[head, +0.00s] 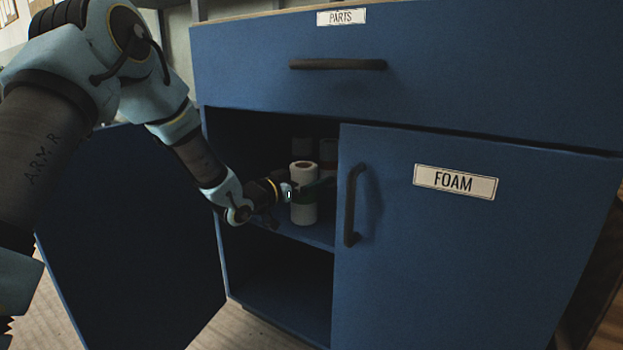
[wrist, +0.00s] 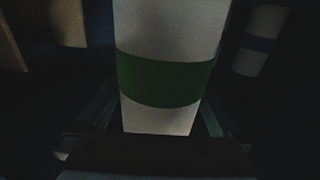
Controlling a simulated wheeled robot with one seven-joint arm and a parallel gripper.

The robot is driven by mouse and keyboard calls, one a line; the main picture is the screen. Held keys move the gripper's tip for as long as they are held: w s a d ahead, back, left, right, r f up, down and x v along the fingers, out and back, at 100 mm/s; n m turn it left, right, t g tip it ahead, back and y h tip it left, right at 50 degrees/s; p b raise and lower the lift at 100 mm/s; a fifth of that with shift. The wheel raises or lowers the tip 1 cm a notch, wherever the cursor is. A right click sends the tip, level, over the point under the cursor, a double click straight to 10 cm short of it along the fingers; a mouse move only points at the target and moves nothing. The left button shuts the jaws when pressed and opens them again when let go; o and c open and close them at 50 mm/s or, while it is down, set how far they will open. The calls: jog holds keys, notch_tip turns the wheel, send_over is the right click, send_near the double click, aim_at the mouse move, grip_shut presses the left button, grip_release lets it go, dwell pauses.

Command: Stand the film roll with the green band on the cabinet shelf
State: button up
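The film roll with the green band (head: 304,212) is white and stands upright inside the open cabinet, with its base at the middle shelf (head: 312,236). In the wrist view the roll (wrist: 165,120) fills the middle, its green band facing me. My gripper (head: 304,190) reaches in from the left at band height. In the wrist view its two dark fingers lie along both sides of the roll and appear to close on it. The view is dark, and the contact of fingers and base is hard to see.
A second roll with a blue band (wrist: 254,43) stands behind at right in the wrist view. The right door, labelled FOAM (head: 455,182), is shut beside the opening. The left door (head: 130,235) hangs open under my arm. The lower compartment (head: 280,285) looks empty.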

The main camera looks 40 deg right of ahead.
jog(key=a+p, duration=0.3)
jog(key=a, duration=0.9)
jog(key=shift+s, duration=0.15)
